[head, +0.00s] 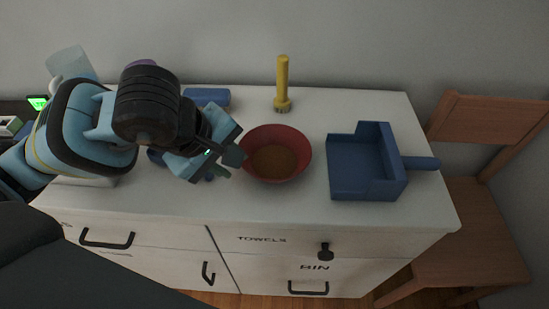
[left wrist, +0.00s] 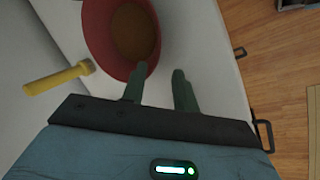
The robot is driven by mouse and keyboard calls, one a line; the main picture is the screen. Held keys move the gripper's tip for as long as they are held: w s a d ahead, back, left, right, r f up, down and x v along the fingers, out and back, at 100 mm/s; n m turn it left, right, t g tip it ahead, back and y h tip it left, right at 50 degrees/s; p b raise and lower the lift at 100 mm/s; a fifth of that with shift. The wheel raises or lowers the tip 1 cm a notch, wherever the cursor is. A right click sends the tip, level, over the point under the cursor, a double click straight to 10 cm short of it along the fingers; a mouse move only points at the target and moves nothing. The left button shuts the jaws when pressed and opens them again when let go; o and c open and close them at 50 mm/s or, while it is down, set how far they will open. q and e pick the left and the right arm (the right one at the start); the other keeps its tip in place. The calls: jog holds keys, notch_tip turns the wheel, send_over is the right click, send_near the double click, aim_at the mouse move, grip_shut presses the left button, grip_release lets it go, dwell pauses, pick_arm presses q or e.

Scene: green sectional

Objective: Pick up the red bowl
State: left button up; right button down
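The red bowl (head: 275,153) stands upright on the white cabinet top, with a brownish inside bottom. It also shows at the top of the left wrist view (left wrist: 103,53). My left gripper (head: 232,162) is at the bowl's left side in the head view. In the left wrist view its two fingers (left wrist: 158,82) are apart with nothing between them. One fingertip overlaps the bowl's near rim in that picture, and the other is outside the bowl. I cannot tell whether either touches it. My right gripper is in neither view.
A blue dustpan (head: 365,165) lies right of the bowl. A blue object (head: 207,97) lies at the back, partly behind my arm. The cabinet top (head: 290,202) is clear in front of the bowl. A wooden chair (head: 470,225) stands at right.

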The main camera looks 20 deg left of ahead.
aim_at(244, 166)
pick_arm(q)
jog(key=shift+w+d+x, duration=0.1)
jog(key=shift+x, duration=1.2)
jog(key=shift+w+d+x, duration=0.1)
jog(key=shift+d+x, duration=0.05)
jog(key=shift+x, duration=1.1)
jog(key=shift+r, duration=0.15)
jog(key=shift+c, duration=0.4)
grip_shut()
